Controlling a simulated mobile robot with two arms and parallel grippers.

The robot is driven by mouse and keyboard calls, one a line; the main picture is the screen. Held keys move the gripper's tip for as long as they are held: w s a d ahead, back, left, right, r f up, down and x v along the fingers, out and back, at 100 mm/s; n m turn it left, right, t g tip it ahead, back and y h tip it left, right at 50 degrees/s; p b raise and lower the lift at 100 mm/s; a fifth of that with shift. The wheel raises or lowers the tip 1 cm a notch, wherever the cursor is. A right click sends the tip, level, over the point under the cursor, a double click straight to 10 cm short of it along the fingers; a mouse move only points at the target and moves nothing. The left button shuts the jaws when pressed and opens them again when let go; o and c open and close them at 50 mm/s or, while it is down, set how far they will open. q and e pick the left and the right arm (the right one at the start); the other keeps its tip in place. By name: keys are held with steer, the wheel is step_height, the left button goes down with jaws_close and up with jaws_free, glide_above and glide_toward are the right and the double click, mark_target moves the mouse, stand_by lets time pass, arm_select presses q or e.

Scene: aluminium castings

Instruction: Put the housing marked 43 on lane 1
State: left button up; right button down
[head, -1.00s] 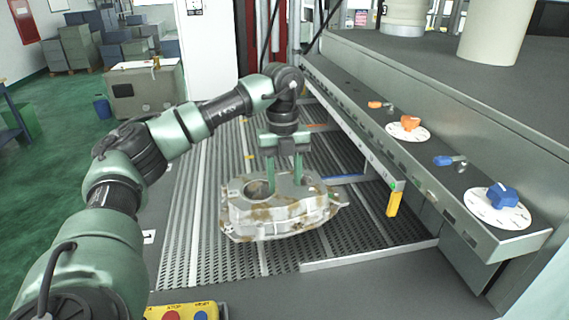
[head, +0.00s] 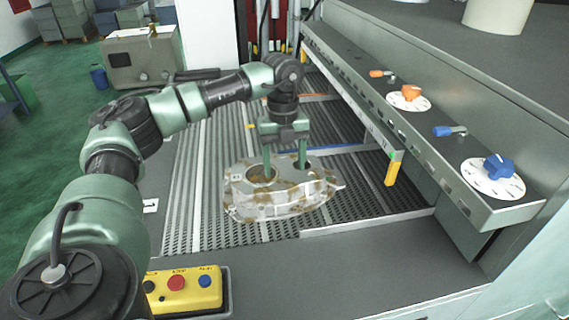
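The housing (head: 290,198) is a pale metal casting with brown stains and a round bore in its top. It sits low over the near part of the slatted lane deck (head: 212,215), seemingly resting on it. No number is legible on it, nor can I read lane numbers. My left gripper (head: 285,168) points straight down over the housing. Its two green fingers stand apart, one at the bore and one towards the right, and seem clear of the metal. The finger tips are partly hidden. My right gripper is not in view.
Pale rails divide the deck; a raised bar (head: 368,223) closes its near right end. A grey console with an orange knob (head: 411,92) and a blue knob (head: 498,167) runs along the right. A yellow button box (head: 183,290) stands in front. A yellow tag (head: 391,172) hangs from the console side.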

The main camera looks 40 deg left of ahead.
mark_target(284, 166)
arm_select(q)
step_height(284, 166, up, 12)
steer(key=b, duration=0.1)
steer(key=shift+w+a+b, duration=0.3)
steer(key=shift+w+a, duration=0.05)
steer(key=shift+a, duration=0.05)
stand_by(0.3)
